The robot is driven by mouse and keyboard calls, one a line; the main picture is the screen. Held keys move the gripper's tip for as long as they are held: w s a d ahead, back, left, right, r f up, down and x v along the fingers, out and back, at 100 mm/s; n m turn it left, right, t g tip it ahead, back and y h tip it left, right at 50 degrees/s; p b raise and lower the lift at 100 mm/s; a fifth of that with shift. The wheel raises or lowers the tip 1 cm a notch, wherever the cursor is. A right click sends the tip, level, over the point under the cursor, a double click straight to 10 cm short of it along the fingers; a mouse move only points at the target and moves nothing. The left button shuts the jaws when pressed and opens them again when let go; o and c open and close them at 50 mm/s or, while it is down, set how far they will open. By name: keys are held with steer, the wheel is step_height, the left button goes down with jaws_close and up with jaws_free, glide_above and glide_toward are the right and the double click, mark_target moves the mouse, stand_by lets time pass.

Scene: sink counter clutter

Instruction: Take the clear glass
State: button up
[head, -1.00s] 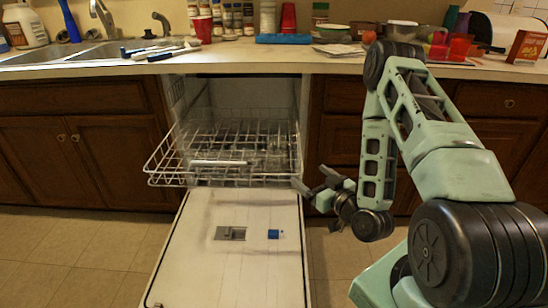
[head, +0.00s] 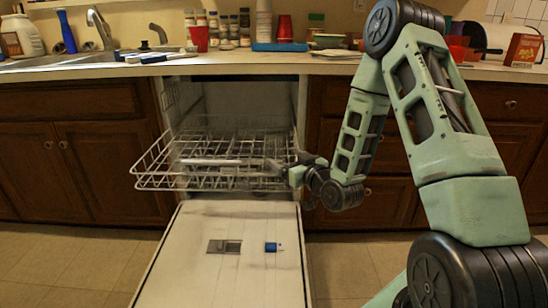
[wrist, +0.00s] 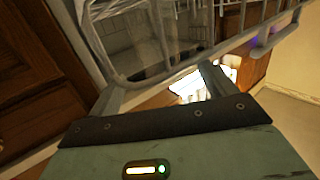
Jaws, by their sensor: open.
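I cannot make out the clear glass for certain. A faint see-through shape (wrist: 187,28) shows behind the rack wires in the wrist view and may be the glass. In the head view the rack's wires and my gripper blur that area. My gripper (head: 277,170) is at the right side of the pulled-out dishwasher rack (head: 165,182), close to its wires.
The dishwasher door (head: 220,275) lies open below the rack. Wooden cabinets (head: 90,170) flank the opening. The counter (head: 250,65) above holds a red cup (head: 199,39), a blue bottle (head: 66,32), jars and a box (head: 523,49). The floor right of the door is clear.

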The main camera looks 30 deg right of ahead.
mark_target(280, 151)
steer(key=w, duration=0.5)
steer(key=shift+w+d+r+b, duration=0.1)
steer(key=shift+w+r+b, duration=0.2)
steer(key=shift+r+b, duration=0.05)
steer(key=shift+c, duration=0.3)
steer(key=c, duration=1.1)
